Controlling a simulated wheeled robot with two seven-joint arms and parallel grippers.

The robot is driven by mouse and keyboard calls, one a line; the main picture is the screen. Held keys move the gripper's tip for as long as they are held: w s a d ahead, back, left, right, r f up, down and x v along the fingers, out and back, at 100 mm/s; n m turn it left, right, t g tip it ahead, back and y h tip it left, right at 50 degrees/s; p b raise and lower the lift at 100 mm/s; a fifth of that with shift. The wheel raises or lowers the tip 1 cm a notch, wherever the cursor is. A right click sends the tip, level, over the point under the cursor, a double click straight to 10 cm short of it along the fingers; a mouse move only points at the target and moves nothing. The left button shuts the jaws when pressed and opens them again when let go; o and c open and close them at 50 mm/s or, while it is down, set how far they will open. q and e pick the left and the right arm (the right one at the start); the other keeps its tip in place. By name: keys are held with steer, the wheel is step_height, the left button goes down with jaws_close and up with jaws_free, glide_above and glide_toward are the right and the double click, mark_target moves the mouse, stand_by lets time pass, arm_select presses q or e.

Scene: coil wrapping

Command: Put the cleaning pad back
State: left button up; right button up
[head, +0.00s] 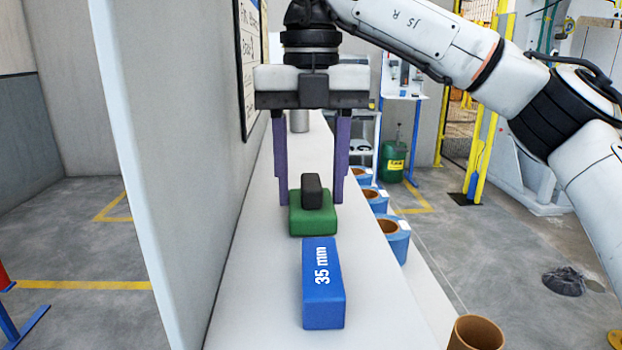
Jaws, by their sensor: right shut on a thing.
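The cleaning pad (313,221) is a green block with a dark grip (313,190) on top. It is on or just above the narrow white shelf (262,290), upright; I cannot tell whether it touches the shelf. My right gripper (311,198) points straight down over it, with one purple finger on each side. It is shut on the pad, though the pad's front hides part of the contact. My left gripper is not in view.
A blue block marked "35 mm" (323,285) lies just in front of the pad. A wall panel (185,130) runs close along the shelf's left side. Blue rolls with brown cores (392,242) line the right side. A grey cylinder (299,121) stands farther back.

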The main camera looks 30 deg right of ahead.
mark_target(311, 178)
steer(key=shift+f, duration=0.1)
steer(key=o, duration=1)
steer(key=shift+r, duration=0.25)
step_height(311, 178, up, 12)
steer(key=shift+f, duration=0.1)
stand_by(0.4)
